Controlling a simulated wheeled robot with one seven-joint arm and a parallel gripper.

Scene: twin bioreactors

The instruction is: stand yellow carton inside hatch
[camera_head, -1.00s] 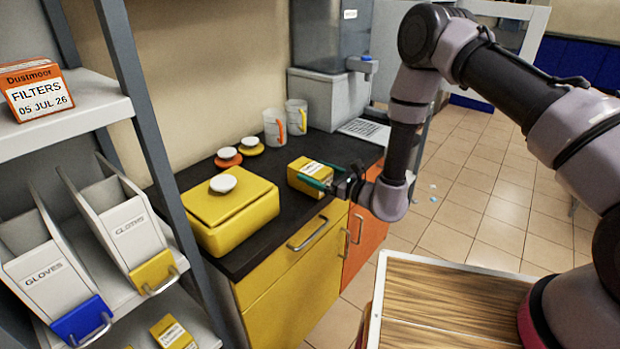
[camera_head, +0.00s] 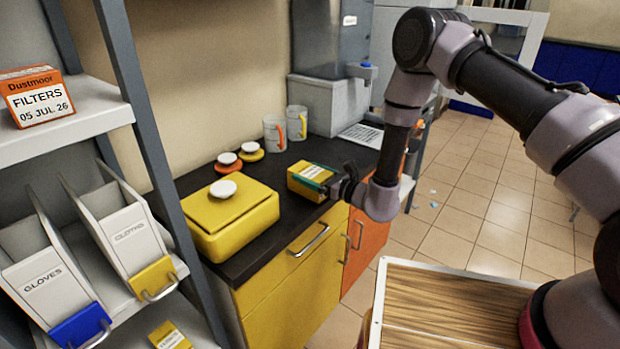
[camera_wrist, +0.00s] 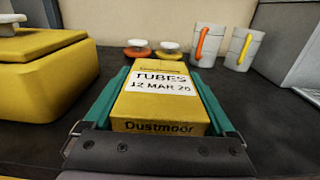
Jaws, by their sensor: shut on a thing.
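The yellow carton (camera_head: 307,181) is held at the dark counter's front edge, right of the yellow lidded box. In the wrist view the carton (camera_wrist: 160,103) lies between the two green fingers, with a white label reading "TUBES 12 MAR 26" and "Dustmoor" on its near end. My gripper (camera_head: 322,180) is shut on it, with a finger along each side; it also shows in the wrist view (camera_wrist: 158,98). I cannot tell whether the carton touches the counter. I cannot make out a hatch for certain.
A yellow lidded box (camera_head: 235,220) stands left of the carton. Two small lidded pots (camera_head: 229,161) and two white mugs (camera_head: 275,134) stand behind. A grey dispenser (camera_head: 333,102) is at the back. A shelf (camera_head: 90,128) with bins is at left. Floor (camera_head: 463,180) is open at right.

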